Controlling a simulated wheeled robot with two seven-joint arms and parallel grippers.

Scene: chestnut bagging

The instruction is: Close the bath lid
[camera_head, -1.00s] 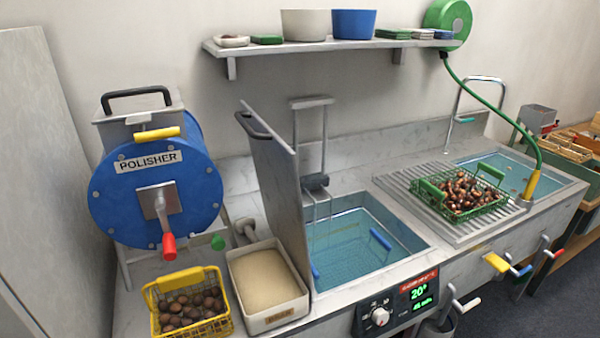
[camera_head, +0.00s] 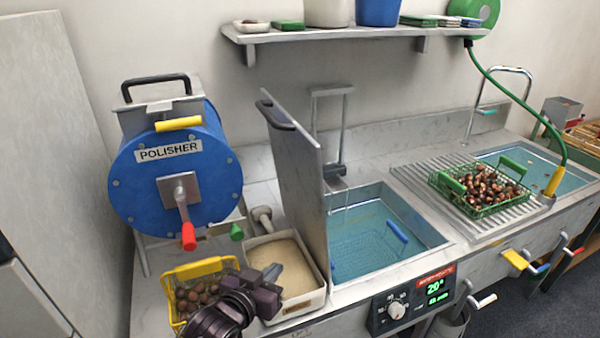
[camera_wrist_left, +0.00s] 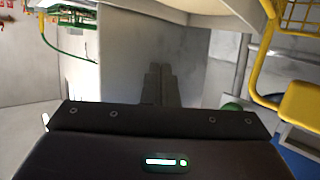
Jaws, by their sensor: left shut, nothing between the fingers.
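The bath lid (camera_head: 300,185) is a grey metal panel standing nearly upright at the left side of the bath (camera_head: 437,238) in the head view. Its black handle (camera_head: 275,115) is near the top edge. The bath is open, with blue water and a wire basket with a blue handle (camera_head: 397,231) inside. My left gripper (camera_head: 273,272) is shut and empty, over the tray of pale grains, left of the lid and apart from it. Its shut fingers also show in the left wrist view (camera_wrist_left: 158,85). My right gripper is not in view.
The blue polisher (camera_head: 175,165) stands at the left. A yellow basket of chestnuts (camera_head: 205,268) and the grain tray (camera_head: 297,308) sit below it. A green basket of chestnuts (camera_head: 480,188) rests on the ribbed drainer (camera_head: 415,180). A shelf (camera_head: 350,36) hangs above.

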